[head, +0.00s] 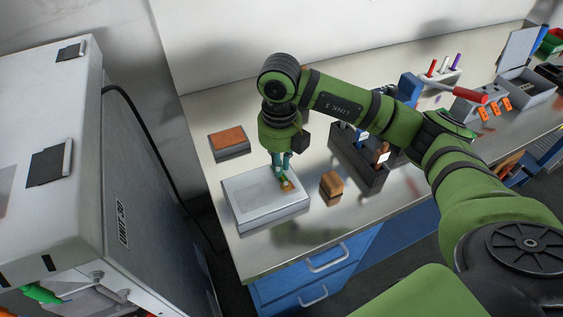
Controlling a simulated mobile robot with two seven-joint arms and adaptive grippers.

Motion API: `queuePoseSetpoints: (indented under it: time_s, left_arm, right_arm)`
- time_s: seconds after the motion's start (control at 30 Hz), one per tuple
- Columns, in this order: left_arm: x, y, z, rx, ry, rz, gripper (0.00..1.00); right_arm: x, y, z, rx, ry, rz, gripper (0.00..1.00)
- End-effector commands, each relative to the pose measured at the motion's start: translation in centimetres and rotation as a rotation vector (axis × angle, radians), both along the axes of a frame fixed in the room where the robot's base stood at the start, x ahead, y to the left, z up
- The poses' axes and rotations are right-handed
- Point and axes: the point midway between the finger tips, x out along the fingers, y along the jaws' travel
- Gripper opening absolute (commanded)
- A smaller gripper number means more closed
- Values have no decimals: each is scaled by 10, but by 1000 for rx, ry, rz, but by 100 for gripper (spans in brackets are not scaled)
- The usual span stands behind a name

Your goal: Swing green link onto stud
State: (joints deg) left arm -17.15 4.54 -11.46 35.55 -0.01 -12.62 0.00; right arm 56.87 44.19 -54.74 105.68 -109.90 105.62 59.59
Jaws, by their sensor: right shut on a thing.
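My right gripper (285,178) reaches down over a pale grey box-like block (247,209) on the bench. Its teal fingers are shut on a small brass-coloured piece (288,186) at the block's top right part. The piece is too small to tell a link or a stud on it. I cannot make out whether it touches the block. A green part (42,293) shows low on the white cabinet at the left; I cannot tell if it is the green link. My left gripper is not in view.
A brown block (331,184) lies right of the grey block. An orange-topped pad (229,139) lies behind it. A dark divided holder (347,158) with tools stands to the right. The white cabinet (48,145) fills the left. The bench front strip is clear.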

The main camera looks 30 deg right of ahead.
Motion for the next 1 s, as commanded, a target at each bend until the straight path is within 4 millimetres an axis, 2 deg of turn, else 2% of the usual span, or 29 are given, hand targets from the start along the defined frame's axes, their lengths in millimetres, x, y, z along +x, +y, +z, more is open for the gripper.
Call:
queuePoseSetpoints:
  time_s: [0.23, 0.73, 0.77, 0.8, 1.0]
  left_arm:
    - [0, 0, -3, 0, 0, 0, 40]
    - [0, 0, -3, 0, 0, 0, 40]
    - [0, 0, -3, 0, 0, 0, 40]
    - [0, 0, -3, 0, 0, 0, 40]
    - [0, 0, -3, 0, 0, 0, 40]
  right_arm:
    - [2, 2, 2, 3, -9, -73, 0]
    - [3, 2, 3, 2, -11, -90, 0]
    - [3, 2, 3, 2, -11, -90, 22]
    - [3, 2, 3, 2, -11, -90, 38]
    - [2, 2, 2, 1, -6, -88, 38]
